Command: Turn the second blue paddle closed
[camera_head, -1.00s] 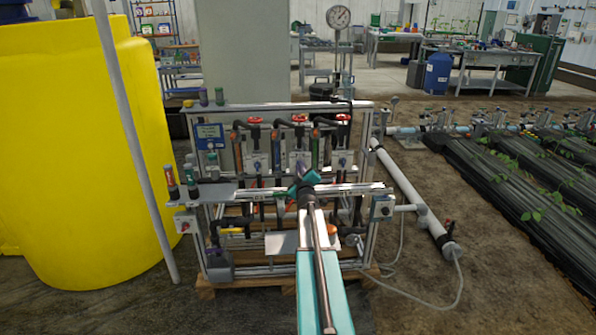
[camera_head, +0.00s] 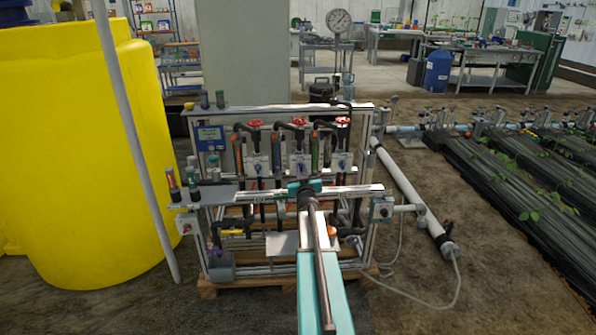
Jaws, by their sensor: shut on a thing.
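Three white valve units with blue paddles stand in a row on the skid frame (camera_head: 345,106). The left unit shows its blue paddle (camera_head: 257,168); the right unit shows its paddle (camera_head: 343,166). The middle unit (camera_head: 300,160) is the second one, and its blue paddle (camera_head: 300,170) is partly hidden by my gripper. My gripper (camera_head: 302,181) reaches in from the front, over the front rail, and sits level at the middle unit. It is shut on the second blue paddle; its fingertips are small and mostly hidden behind the wrist.
Red handwheels (camera_head: 299,122) sit above the units. A front rail (camera_head: 345,191) crosses below my gripper. A yellow tank (camera_head: 85,150) stands left. A white pipe (camera_head: 405,190) runs right of the skid, with a thin hose on the ground.

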